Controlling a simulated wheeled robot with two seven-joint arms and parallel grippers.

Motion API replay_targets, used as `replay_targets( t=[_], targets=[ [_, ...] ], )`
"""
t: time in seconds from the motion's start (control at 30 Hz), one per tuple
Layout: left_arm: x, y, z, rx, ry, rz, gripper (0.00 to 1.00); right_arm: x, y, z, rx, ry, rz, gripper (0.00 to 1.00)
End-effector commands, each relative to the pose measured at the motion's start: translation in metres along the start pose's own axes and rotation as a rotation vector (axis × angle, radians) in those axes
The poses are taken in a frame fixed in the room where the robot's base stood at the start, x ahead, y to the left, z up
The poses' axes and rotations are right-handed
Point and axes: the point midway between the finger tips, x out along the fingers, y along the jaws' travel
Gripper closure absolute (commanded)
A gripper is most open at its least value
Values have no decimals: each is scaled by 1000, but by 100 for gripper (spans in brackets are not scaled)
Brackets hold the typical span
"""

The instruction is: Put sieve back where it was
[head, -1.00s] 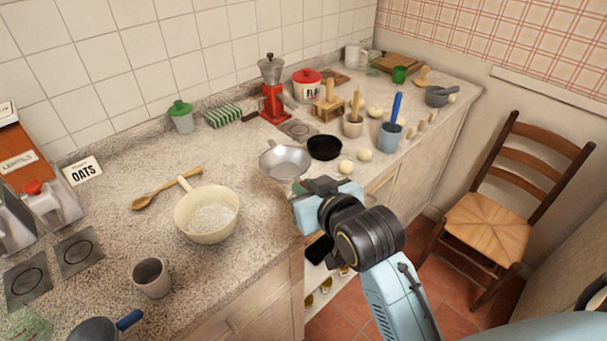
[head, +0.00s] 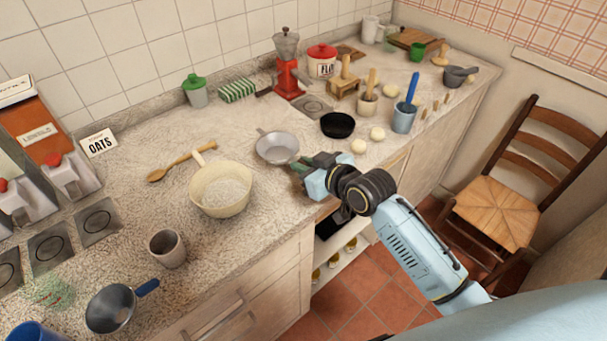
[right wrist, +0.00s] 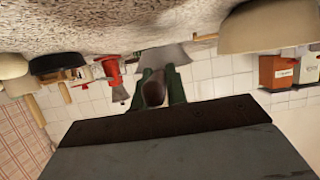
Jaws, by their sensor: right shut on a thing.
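The sieve (head: 277,147) is a shallow grey metal bowl with a small tab on its far left rim. In the head view it is at or just above the counter, between the cream mixing bowl (head: 221,190) and the black pan (head: 338,125); I cannot tell whether it touches the counter. My right gripper (head: 309,172) is at its near right side, shut on its handle, mostly hidden by the fingers. In the right wrist view the sieve (right wrist: 168,57) spreads out beyond the green fingers, with a dark brown handle end between them. My left gripper is not in view.
Two pale dough balls (head: 358,146) lie by the black pan. A wooden spoon (head: 180,162) lies behind the cream bowl. A grey cup (head: 167,248) and a blue-handled pan (head: 112,308) stand nearer. Bare counter lies behind the sieve, left of the red grinder (head: 287,80).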

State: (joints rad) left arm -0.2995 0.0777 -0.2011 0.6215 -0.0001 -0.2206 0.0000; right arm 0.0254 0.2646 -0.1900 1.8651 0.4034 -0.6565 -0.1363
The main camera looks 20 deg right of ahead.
Motion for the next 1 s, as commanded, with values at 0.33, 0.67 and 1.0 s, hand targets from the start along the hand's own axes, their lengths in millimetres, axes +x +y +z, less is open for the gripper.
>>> replay_targets(
  t=[0.33,0.67,1.0],
  targets=[
    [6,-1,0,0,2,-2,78,12,0,29,1,1,0,100],
    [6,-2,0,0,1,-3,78,13,0,32,1,-1,0,74],
    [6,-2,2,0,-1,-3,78,12,0,31,1,-1,0,64]
  ],
)
